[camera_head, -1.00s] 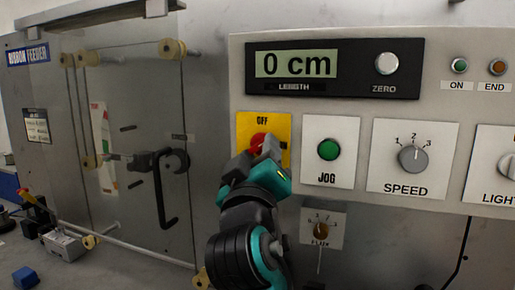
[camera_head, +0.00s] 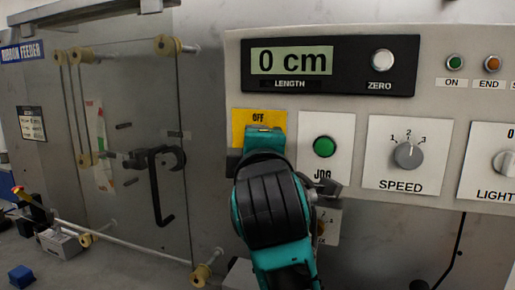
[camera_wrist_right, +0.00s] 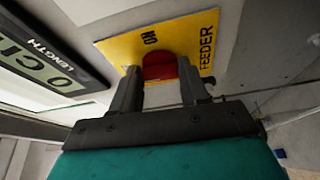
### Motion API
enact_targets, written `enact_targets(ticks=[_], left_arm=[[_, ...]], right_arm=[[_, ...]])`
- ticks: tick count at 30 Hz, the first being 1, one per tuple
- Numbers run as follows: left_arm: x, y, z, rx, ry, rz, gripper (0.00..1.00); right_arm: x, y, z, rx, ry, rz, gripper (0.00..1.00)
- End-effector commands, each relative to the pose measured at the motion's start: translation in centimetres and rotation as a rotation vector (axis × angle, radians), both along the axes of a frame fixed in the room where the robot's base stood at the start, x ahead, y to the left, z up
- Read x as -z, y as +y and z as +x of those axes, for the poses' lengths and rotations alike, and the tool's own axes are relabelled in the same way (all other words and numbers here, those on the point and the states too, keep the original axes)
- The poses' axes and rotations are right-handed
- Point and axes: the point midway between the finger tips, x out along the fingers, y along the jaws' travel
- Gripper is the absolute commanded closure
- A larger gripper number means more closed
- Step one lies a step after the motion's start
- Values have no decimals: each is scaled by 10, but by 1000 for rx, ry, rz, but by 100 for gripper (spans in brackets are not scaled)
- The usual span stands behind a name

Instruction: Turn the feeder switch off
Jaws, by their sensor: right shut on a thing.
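The feeder switch is a red knob (camera_wrist_right: 159,67) on a yellow plate (camera_head: 241,117). In the head view the plate's OFF label shows at the top, and my right gripper and wrist hide the knob. In the right wrist view the plate reads ON and FEEDER, and the two dark fingers of my right gripper (camera_wrist_right: 160,82) stand on either side of the knob, shut on it. Which way the knob points cannot be told. My left gripper is not in view.
Right of the switch are a green JOG button (camera_head: 324,147) and a SPEED dial (camera_head: 408,155). The length display (camera_head: 292,61) above reads 0 cm. A clear door with a black handle (camera_head: 157,185) is at left. A lower small plate (camera_head: 328,222) is partly hidden.

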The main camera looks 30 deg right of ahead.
Motion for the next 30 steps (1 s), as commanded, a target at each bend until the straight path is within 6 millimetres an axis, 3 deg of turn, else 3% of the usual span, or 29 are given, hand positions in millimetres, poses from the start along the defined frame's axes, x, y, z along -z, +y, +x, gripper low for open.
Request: enact_targets(ticks=[23, 24, 30], left_arm=[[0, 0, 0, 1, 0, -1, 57], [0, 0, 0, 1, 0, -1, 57], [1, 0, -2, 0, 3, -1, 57]], right_arm=[[0, 0, 0, 2, 78, -69, 86], [0, 0, 0, 2, 78, -69, 53], [-1, 0, 0, 2, 76, -68, 33]])
